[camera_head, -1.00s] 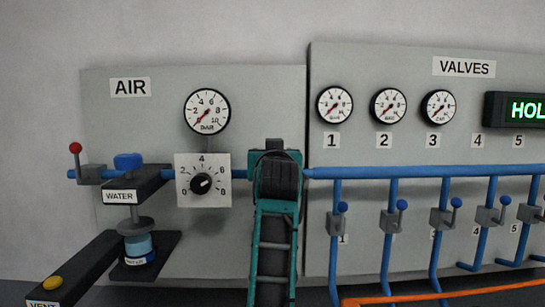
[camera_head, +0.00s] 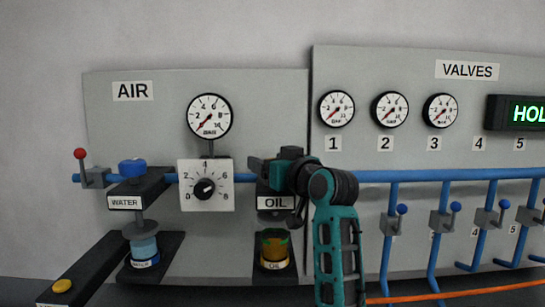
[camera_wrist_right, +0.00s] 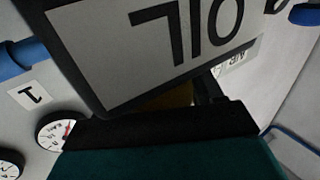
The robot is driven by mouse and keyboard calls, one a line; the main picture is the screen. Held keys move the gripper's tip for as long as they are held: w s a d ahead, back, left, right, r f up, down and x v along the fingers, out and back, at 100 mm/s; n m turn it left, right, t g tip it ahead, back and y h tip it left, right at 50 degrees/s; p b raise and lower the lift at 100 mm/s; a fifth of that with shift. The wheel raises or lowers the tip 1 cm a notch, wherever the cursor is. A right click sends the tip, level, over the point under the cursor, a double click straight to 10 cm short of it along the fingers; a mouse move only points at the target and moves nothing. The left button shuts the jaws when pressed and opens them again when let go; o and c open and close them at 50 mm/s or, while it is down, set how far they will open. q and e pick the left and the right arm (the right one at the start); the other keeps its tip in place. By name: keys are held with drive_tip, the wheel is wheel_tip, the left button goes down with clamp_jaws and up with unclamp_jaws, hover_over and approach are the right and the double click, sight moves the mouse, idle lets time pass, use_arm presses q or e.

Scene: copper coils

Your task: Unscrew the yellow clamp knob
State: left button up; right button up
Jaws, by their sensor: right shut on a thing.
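The OIL unit stands right of the dial in the head view, with its OIL label (camera_head: 275,203) and amber cup (camera_head: 274,249) uncovered. My right gripper (camera_head: 262,166) lies sideways at the top of this unit and is shut there. It hides the yellow clamp knob in the head view. In the right wrist view, the OIL label (camera_wrist_right: 180,40) appears upside down, and a small dark-yellow part of the knob (camera_wrist_right: 182,96) shows between the unit and the black gripper (camera_wrist_right: 160,122). My left gripper is not in view.
The WATER unit (camera_head: 125,202) with a blue knob (camera_head: 131,167) stands at the left. Between the units is a white dial (camera_head: 206,185) under a gauge (camera_head: 209,117). A blue pipe (camera_head: 430,175) with several valves runs to the right. A yellow VENT button (camera_head: 62,286) is at lower left.

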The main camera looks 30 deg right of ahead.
drive_tip(key=n+y, duration=0.1)
drive_tip(key=y, duration=0.1)
drive_tip(key=shift+n+y, duration=0.4)
drive_tip(key=n+y+b, duration=0.1)
drive_tip(key=n+y, duration=0.1)
drive_tip(key=shift+a+f+g+y, duration=0.1)
drive_tip(key=shift+g+y, duration=0.2)
drive_tip(key=shift+y, duration=0.1)
drive_tip(key=n+y, duration=0.1)
drive_tip(key=n+g+y+b, duration=0.1)
drive_tip(key=y, duration=0.1)
drive_tip(key=n+g+y, duration=0.1)
drive_tip(key=y, duration=0.1)
drive_tip(key=shift+s+a+b, duration=0.15)
drive_tip(key=shift+a+b, duration=0.15)
drive_tip(key=shift+b, duration=0.1)
drive_tip(key=n+g+y, duration=0.3)
drive_tip(key=shift+s+a+r+b, duration=0.15)
drive_tip(key=shift+r+b, duration=0.05)
drive_tip(key=shift+b, duration=0.1)
drive_tip(key=n+g+y, duration=0.2)
drive_tip(key=g, duration=0.1)
drive_tip(key=shift+s+a+r+n+y, duration=0.1)
drive_tip(key=shift+s+a+n+y, duration=0.1)
drive_tip(key=shift+n+y, duration=0.1)
drive_tip(key=shift+s+a+n+g+y+p, duration=0.1)
drive_tip(key=shift+n+g+y+p, duration=0.5)
drive_tip(key=shift+n+g, duration=0.85)
drive_tip(key=shift+g, duration=0.65)
drive_tip(key=shift+f, duration=0.2)
